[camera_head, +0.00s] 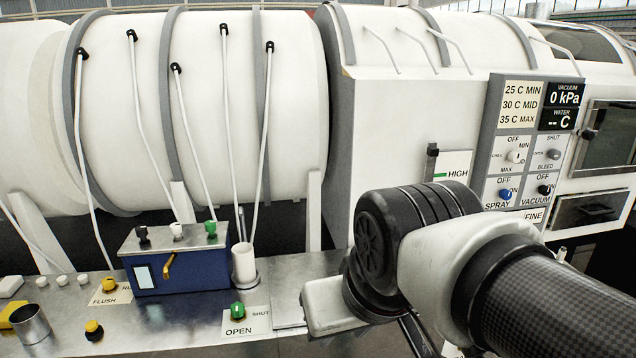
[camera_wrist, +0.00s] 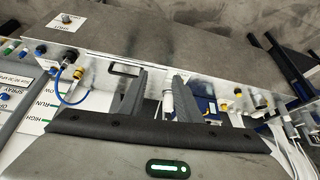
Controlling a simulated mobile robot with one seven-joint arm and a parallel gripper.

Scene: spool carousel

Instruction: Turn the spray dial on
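The spray dial (camera_head: 505,194) is a blue knob on the grey control panel at the right of the head view. OFF is above it, ON to its right and SPRAY below it; its pointer direction is too small to tell. In the wrist view a SPRAY label shows at the far left edge. My gripper (camera_wrist: 158,78) is open and empty in the wrist view, its two dark fingers apart. It is away from the dial, pointing toward a bench strip with fittings. In the head view my arm hides the gripper.
The panel (camera_head: 492,120) also has a white dial (camera_head: 515,156), a bleed knob (camera_head: 553,154) and a black vacuum knob (camera_head: 544,190) close to the spray dial. A HIGH slider (camera_head: 432,160) is left of it. A blue box (camera_head: 180,268) stands on the bench.

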